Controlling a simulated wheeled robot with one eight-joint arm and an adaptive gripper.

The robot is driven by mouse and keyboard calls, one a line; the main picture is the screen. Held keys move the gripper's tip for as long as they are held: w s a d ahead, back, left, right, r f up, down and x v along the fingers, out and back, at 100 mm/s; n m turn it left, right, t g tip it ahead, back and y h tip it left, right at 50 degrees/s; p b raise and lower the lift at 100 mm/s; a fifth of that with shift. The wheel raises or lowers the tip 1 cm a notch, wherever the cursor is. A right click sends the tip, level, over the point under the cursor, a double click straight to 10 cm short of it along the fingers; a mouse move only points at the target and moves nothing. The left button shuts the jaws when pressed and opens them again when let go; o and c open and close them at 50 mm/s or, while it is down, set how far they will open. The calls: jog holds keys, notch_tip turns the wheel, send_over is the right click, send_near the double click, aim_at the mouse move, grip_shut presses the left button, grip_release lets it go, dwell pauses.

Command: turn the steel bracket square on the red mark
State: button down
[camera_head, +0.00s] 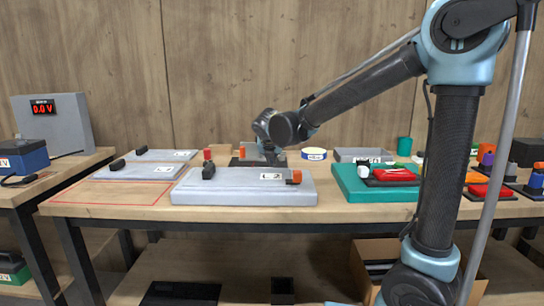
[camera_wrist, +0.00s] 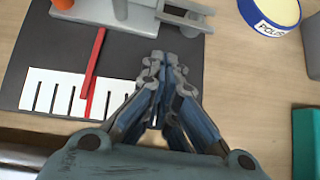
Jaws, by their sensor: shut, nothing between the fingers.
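In the wrist view a grey steel bracket (camera_wrist: 120,14) stands on a dark mat (camera_wrist: 40,45), cut off by the top edge. A thin red pointer bar (camera_wrist: 95,62) reaches from it down onto a white scale card (camera_wrist: 50,95) with several black ticks. A short red mark (camera_wrist: 89,104) shows on the card near the bar's tip; the bar looks slanted. My gripper (camera_wrist: 168,65) is shut and empty, right of the card and just below the bracket's slotted arm (camera_wrist: 184,17); I cannot tell if they touch.
A polish tin (camera_wrist: 270,14) stands right of the mat, and also shows in the head view (camera_head: 314,154). The grey panel (camera_head: 240,192) lies at the table's front. A teal tray (camera_head: 350,188) lies to the right. Bare wood shows between mat and tin.

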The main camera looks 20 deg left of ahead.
jog(key=shift+w+a+r, duration=0.1)
jog(key=shift+w+a, duration=0.05)
jog(key=shift+w, duration=0.8)
jog(key=shift+w+a, duration=0.15)
jog(key=shift+w, duration=0.75)
jog(key=shift+w, duration=0.65)
